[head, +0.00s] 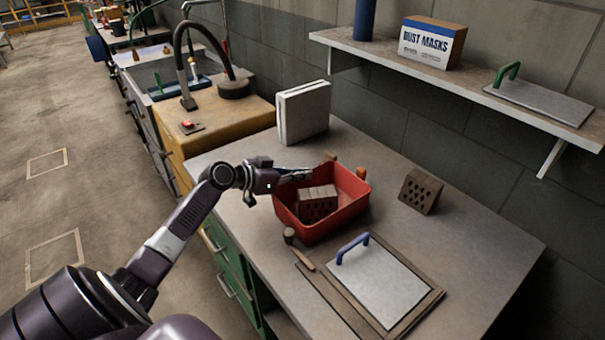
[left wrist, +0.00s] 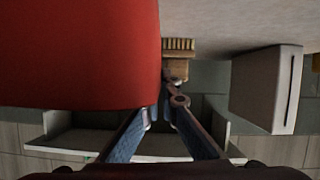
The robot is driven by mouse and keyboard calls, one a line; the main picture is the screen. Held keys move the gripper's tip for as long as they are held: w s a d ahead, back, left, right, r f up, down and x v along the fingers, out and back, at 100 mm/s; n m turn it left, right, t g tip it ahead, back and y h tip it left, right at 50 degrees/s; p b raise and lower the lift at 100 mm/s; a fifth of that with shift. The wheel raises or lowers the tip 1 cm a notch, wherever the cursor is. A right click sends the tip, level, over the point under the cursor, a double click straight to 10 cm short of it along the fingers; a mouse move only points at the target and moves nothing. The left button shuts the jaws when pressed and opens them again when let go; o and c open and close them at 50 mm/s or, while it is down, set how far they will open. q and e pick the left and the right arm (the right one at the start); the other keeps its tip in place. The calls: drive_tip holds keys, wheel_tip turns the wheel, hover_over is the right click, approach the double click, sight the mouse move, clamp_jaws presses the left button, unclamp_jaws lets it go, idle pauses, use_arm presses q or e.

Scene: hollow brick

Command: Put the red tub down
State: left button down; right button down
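The red tub (head: 325,224) stands on or just over the grey worktop; I cannot tell which. It holds a brown hollow brick (head: 317,203). My left gripper (head: 302,175) is at its back left rim. In the left wrist view the tub (left wrist: 80,50) fills the upper left. There the fingers of my left gripper (left wrist: 161,104) are close together, with the tub's wall between them. The tub hides the end of one finger. My right gripper is not in view.
A trowel-like board with a blue handle (head: 378,282) and a mallet (head: 297,247) lie in front. A white block (head: 304,112) stands behind left. A brush (left wrist: 178,58) is behind the tub. Worktop (head: 480,245) is clear at right.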

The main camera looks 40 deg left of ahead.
use_arm(q)
drive_tip(key=shift+r, duration=0.15)
drive_tip(key=c, duration=2.5)
unclamp_jaws()
drive_tip(key=shift+f, duration=0.25)
drive_tip(key=shift+c, duration=0.2)
drive_tip(key=o, duration=0.4)
